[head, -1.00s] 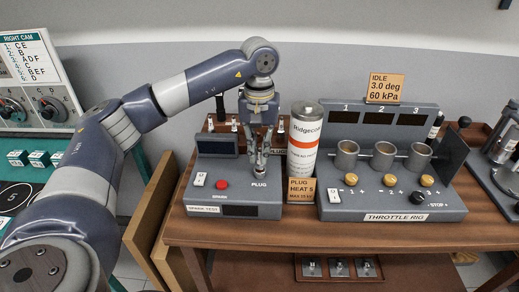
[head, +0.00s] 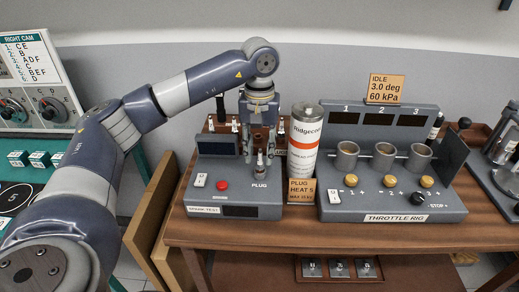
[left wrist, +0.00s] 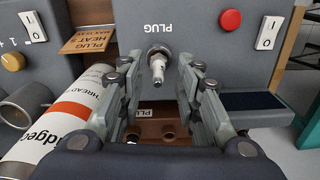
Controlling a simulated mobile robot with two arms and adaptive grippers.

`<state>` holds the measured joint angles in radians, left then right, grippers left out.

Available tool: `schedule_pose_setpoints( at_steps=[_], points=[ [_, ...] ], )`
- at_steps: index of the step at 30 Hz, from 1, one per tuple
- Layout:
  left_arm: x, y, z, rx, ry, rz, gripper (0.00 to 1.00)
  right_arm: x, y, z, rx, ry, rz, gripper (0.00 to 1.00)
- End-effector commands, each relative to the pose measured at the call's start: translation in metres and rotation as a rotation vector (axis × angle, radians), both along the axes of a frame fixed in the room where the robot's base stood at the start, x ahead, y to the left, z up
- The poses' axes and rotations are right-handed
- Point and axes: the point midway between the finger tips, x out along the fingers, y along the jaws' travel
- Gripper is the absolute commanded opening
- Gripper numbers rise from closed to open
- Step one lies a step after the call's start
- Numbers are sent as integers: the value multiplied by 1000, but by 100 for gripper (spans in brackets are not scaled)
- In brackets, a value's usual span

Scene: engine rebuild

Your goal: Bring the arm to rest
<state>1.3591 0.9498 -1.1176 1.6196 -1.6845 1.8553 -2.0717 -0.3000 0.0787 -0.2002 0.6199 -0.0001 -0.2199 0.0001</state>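My left gripper (head: 262,146) hangs over the back of the spark test box (head: 236,205), pointing down. Its fingers are apart and empty. A spark plug (head: 261,166) stands upright in the box at the PLUG label, just below the fingers. In the left wrist view the spark plug (left wrist: 158,67) shows between and beyond the two open fingers, with a gap on each side. My right gripper is not in view.
The throttle rig (head: 390,200) is further right. A plug rack (head: 222,124) is behind the box. Space above the gripper is clear.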

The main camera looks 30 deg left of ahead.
Motion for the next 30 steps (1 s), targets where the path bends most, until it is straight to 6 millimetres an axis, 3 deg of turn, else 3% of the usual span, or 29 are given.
schedule_pose_setpoints(
  at_steps=[30],
  points=[
    [0, 0, 74, 0, -1, 0, 32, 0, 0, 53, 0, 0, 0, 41]
  ],
)
